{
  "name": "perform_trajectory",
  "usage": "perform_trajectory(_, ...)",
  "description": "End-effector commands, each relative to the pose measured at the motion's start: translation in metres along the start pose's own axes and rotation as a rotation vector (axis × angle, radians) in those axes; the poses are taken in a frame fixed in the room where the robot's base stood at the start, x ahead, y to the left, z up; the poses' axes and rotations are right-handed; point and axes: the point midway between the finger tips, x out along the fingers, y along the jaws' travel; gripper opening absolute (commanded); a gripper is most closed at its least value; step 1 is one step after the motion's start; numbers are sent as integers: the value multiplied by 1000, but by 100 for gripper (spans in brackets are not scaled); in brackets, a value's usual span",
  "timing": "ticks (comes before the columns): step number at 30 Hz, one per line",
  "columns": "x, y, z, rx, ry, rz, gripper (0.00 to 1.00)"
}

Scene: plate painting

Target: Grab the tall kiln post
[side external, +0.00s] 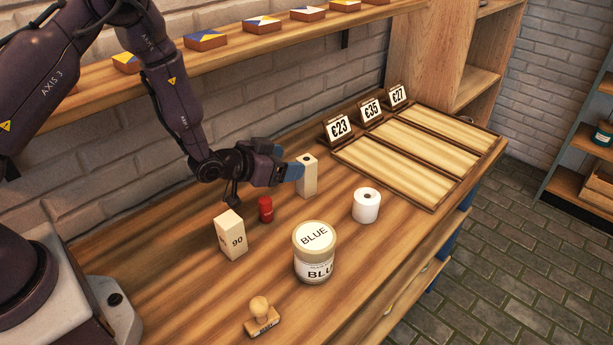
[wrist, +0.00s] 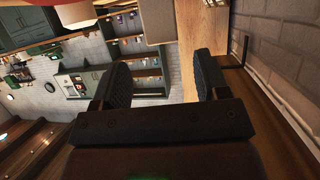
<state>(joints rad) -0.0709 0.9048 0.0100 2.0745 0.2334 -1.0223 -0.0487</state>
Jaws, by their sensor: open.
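A pale kiln post (side external: 309,181) with a hole in its top stands upright on the bench near the wall. It looks the taller of two posts. The other post (side external: 232,238), marked 90, stands nearer my base. My gripper (side external: 291,172) is open and empty, held sideways, with its blue fingertips close to the left of the farther post. I cannot tell whether they touch it. In the wrist view, which looks upside down, the fingers (wrist: 163,78) are apart, and a plain beige block (wrist: 157,22), probably this post, shows at the top edge.
A red object (side external: 265,209) stands between the posts. A white roll (side external: 366,206), a BLUE jar (side external: 314,255) and a stamp (side external: 261,315) stand toward the front. Price signs and a slatted tray (side external: 432,206) lie beyond. A wall shelf (side external: 235,50) with tiles runs behind my arm.

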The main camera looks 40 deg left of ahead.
Motion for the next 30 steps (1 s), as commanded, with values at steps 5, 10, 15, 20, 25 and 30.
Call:
perform_trajectory(5, 14, 0, 0, 0, -1, 0, 68)
perform_trajectory(10, 32, -1, 0, 0, 0, 0, 68)
perform_trajectory(15, 56, -3, -1, 0, 0, 0, 68)
perform_trajectory(20, 66, -3, -1, 0, 0, -1, 68)
perform_trajectory(25, 66, -3, -1, 0, -1, -1, 68)
perform_trajectory(30, 66, -3, -1, 0, -1, -1, 40)
